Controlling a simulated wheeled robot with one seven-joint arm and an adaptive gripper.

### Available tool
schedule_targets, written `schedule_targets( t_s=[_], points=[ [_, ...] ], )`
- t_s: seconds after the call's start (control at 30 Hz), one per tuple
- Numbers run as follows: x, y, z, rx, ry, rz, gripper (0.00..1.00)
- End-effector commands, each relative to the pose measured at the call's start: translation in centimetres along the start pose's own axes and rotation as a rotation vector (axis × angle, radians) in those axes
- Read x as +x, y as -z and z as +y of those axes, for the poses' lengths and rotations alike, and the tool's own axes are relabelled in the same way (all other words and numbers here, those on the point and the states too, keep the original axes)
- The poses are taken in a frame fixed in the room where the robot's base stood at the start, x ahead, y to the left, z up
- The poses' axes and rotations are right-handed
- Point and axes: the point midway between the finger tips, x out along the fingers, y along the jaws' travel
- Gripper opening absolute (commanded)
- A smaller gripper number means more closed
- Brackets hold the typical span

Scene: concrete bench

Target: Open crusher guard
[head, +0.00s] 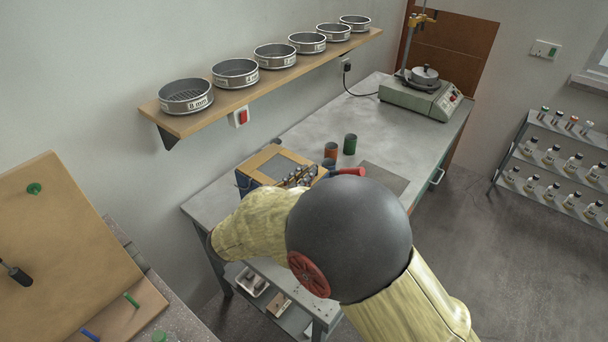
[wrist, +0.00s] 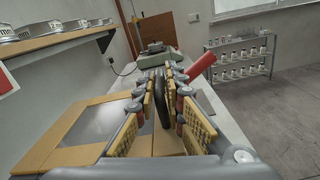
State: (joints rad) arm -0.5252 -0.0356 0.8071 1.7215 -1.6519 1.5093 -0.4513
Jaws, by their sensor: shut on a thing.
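The crusher guard (head: 265,158) is a wood-framed panel with a grey window, at the near end of the bench. It also fills the lower left of the wrist view (wrist: 92,122), looking flat and closed. My gripper (wrist: 164,85) is over its right side, with its yellow-padded fingers shut on a dark upright handle (wrist: 161,108). In the head view my gripper (head: 302,177) is partly hidden by my arm. A red lever (head: 348,172) sticks out just right of it.
Two green and rust-coloured cups (head: 350,144) stand behind the crusher on the grey bench (head: 325,112). A wooden shelf (head: 225,103) with several sieves runs above along the wall. A scale-like device (head: 420,95) stands at the far end. A bottle rack (head: 555,160) is at right.

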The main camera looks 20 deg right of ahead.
Motion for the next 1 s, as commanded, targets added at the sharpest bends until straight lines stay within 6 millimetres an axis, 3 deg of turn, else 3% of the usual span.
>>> schedule_targets(
  t_s=[0.67, 1.0],
  points=[
    [-0.1, -0.2, 0.3, 0.003, -0.003, 0.000, 0.00],
    [-0.1, -2.3, 1.2, -0.079, -0.004, 0.000, 0.00]
  ],
)
